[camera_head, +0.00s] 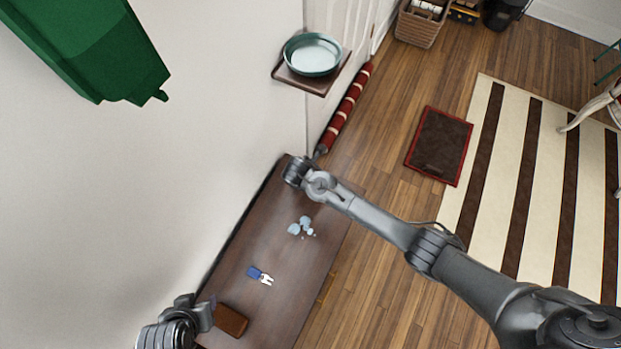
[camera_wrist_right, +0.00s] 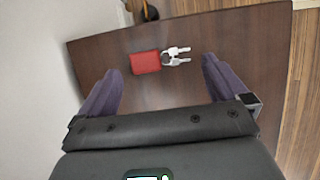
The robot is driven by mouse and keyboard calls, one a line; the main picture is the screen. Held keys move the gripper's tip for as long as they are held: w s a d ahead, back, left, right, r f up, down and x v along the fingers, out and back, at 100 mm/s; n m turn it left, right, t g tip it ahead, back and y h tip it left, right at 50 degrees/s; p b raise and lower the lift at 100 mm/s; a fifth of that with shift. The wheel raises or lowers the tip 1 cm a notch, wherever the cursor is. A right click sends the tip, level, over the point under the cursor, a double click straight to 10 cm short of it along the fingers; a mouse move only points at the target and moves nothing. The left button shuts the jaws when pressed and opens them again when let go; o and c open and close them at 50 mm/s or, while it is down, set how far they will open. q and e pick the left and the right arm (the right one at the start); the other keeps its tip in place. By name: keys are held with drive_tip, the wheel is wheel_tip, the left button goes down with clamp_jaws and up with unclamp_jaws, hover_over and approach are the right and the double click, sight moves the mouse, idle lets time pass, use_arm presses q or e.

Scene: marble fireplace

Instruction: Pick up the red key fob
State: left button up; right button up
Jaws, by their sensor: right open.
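The red key fob (camera_wrist_right: 146,62) lies flat on the dark wooden table (camera_wrist_right: 240,50), with silver keys (camera_wrist_right: 178,56) at its right, in the right wrist view. I cannot make it out in the head view. My right gripper (camera_wrist_right: 161,67) is open and empty; its two purple-grey fingers frame the fob from left and right, not visibly touching it. In the head view my right arm reaches over the far end of the table. My left gripper (camera_head: 190,312) is at the lower left near a brown wallet; its jaw opening is unclear.
A blue fob with keys (camera_head: 260,275), light blue pieces (camera_head: 302,227) and the brown wallet (camera_head: 230,320) lie on the table. The pale wall (camera_head: 190,170) runs along its left side. A teal bowl (camera_head: 312,55) sits on a small shelf beyond the table.

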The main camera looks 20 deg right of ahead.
drive_tip(key=shift+b+x, duration=0.45)
drive_tip(key=shift+x, duration=0.8)
use_arm(q)
drive_tip(key=shift+f, duration=0.85)
use_arm(e)
drive_tip(key=shift+c, duration=0.2)
drive_tip(key=c, duration=0.8)
use_arm(q)
drive_tip(key=shift+d, duration=0.15)
drive_tip(key=shift+r, duration=0.1)
use_arm(e)
drive_tip(key=shift+r, duration=0.1)
